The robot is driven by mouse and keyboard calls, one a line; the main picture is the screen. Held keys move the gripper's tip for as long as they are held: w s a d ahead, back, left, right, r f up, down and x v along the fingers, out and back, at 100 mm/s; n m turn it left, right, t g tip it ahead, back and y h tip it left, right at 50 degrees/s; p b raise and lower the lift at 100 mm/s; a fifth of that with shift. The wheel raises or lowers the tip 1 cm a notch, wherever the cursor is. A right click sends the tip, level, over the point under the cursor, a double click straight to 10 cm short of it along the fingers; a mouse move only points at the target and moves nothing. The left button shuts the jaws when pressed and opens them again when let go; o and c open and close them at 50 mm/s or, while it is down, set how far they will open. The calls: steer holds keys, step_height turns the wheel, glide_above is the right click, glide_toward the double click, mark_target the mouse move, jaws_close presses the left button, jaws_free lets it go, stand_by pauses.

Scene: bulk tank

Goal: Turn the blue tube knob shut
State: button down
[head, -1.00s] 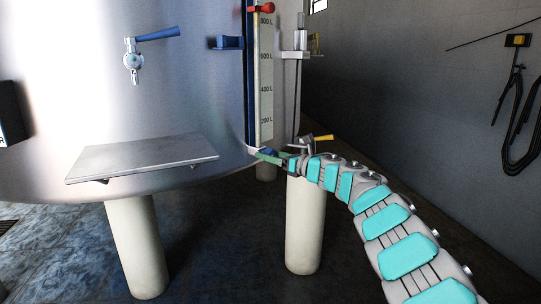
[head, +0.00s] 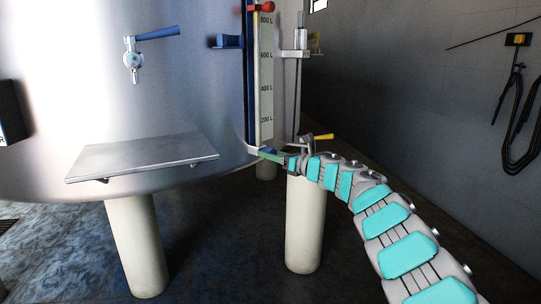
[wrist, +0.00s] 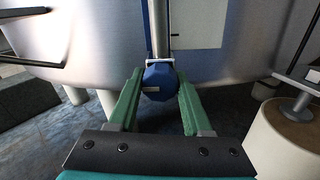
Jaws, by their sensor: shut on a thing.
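The blue tube knob (wrist: 158,88) is a faceted blue piece at the foot of the upright sight tube (wrist: 159,32), in the middle of the wrist view. My gripper (wrist: 160,80) has its two green fingers on either side of the knob, shut on it. In the head view my gripper (head: 270,154) reaches in from the right to the tube's lower end. The knob (head: 267,149) shows there only as a small patch of blue, mostly hidden by the fingers.
The level scale (head: 266,88) rises beside the tube. A blue-handled tap (head: 133,62) and a metal shelf (head: 142,158) are on the tank to the left. A yellow-handled valve (head: 322,137) sits just behind my wrist, above a pale tank leg (head: 305,225).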

steer(key=shift+a+m, duration=0.1)
steer(key=shift+m, duration=0.2)
steer(key=m+p, duration=0.1)
steer(key=m, duration=0.2)
steer(key=shift+r+m, duration=0.1)
steer(key=shift+m, duration=0.3)
steer(key=m+p, duration=0.3)
steer(key=m, duration=0.2)
steer(key=shift+r+m, duration=0.15)
steer(key=shift+m, duration=0.15)
steer(key=m+p, duration=0.4)
steer(key=m, duration=0.1)
steer(key=shift+r, duration=0.15)
steer(key=shift+f+m+t+p, duration=0.2)
steer(key=shift+m+t+p, duration=0.1)
steer(key=shift+m+p, duration=1.2)
steer(key=shift+m, duration=0.3)
steer(key=shift+c, duration=1.8)
jaws_free()
steer(key=shift+f, duration=0.1)
